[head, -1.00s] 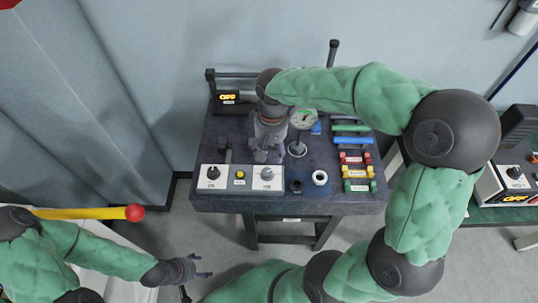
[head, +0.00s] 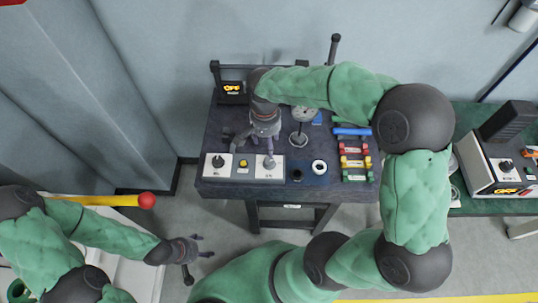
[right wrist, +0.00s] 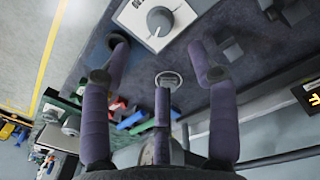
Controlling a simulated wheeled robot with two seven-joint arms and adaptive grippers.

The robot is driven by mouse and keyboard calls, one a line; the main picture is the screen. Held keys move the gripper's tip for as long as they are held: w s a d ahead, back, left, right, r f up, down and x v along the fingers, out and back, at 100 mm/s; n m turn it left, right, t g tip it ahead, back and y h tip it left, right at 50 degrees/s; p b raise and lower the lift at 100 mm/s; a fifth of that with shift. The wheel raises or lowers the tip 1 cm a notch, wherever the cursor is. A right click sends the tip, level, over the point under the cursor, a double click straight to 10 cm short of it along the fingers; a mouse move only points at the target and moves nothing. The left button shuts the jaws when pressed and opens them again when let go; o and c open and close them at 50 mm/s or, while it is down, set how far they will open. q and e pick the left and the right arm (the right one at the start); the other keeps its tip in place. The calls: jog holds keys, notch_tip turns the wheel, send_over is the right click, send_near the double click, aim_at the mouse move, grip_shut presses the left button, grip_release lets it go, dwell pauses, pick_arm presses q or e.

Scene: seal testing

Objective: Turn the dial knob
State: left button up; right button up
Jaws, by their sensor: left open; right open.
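The white control box (head: 232,178) stands at the table's front left. My right gripper (head: 262,147) is open just above and behind the right half of the box. In the right wrist view a grey dial knob (right wrist: 160,20) on a white panel shows beyond the open fingers, not between them. No contact shows. My left gripper (head: 203,246) is open and empty, low in front of the table.
A dial gauge (head: 303,113) stands close right of my right gripper. Two small rings, one black (head: 297,175) and one white (head: 319,167), sit right of the box. Coloured handles (head: 354,150) lie further right. An OFF display (head: 232,88) is at the back left.

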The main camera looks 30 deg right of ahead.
aim_at(269, 161)
jog(key=f+b, duration=0.1)
jog(key=f, duration=0.4)
jog(key=f+b, duration=0.1)
jog(key=f, duration=0.4)
jog(key=shift+s+d+f, duration=0.15)
jog(key=shift+d+f, duration=0.05)
jog(key=shift+f, duration=0.2)
jog(key=c, duration=1.1)
